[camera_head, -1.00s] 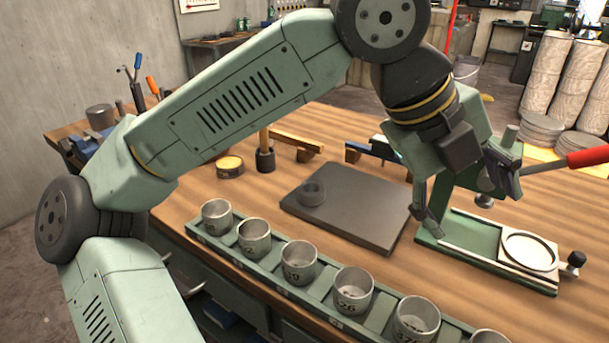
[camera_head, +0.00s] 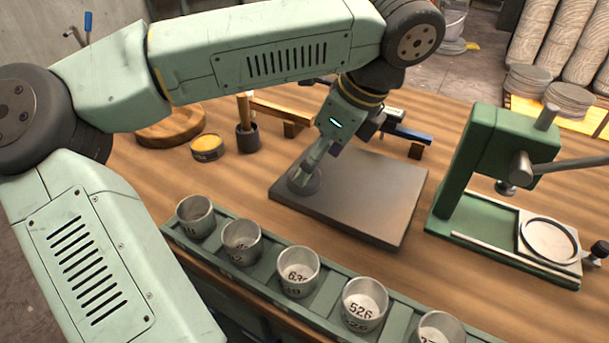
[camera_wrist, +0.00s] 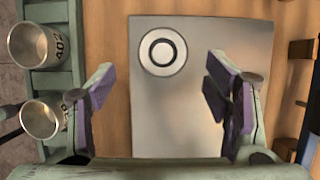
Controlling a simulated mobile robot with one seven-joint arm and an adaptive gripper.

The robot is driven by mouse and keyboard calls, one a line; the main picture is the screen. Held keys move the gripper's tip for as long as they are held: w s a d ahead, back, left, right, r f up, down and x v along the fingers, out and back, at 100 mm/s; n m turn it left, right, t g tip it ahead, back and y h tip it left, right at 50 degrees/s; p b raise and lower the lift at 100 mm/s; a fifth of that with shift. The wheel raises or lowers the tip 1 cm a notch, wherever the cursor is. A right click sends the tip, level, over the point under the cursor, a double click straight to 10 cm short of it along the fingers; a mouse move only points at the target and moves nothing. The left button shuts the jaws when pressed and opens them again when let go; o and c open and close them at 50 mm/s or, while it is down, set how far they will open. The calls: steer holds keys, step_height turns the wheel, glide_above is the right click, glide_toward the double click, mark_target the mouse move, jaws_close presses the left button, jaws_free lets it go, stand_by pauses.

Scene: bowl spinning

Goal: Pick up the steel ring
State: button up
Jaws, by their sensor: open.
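The steel ring (camera_head: 312,188) is a short, dark grey round piece on the dark flat slab (camera_head: 375,205), near its left end. In the wrist view the ring (camera_wrist: 143,52) shows from above as concentric light and dark circles near the upper left of the slab (camera_wrist: 235,50). My gripper (camera_head: 308,172) is over the ring and partly hides it in the head view. In the wrist view my gripper (camera_wrist: 160,83) is open, with its purple-padded fingers wide apart and nothing between them. The ring lies just beyond the fingertips, in line with the gap.
A rack (camera_head: 268,280) of numbered metal cups runs along the front. A green press (camera_head: 490,160) stands right of the slab, a flat circular rim on its base. A yellow-topped tin (camera_head: 207,149) and wooden disc (camera_head: 172,130) are at left. A blue-ended bar (camera_head: 405,133) lies behind.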

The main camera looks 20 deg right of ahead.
steer(key=shift+w+p+x, duration=0.15)
steer(key=shift+p+x, duration=0.3)
steer(key=shift+x, duration=0.7)
steer(key=shift+w+p+x, duration=0.1)
steer(key=shift+p+x, duration=0.3)
steer(key=shift+x, duration=0.75)
steer(key=shift+c, duration=0.5)
steer(key=shift+r, duration=0.1)
steer(key=c, duration=1.4)
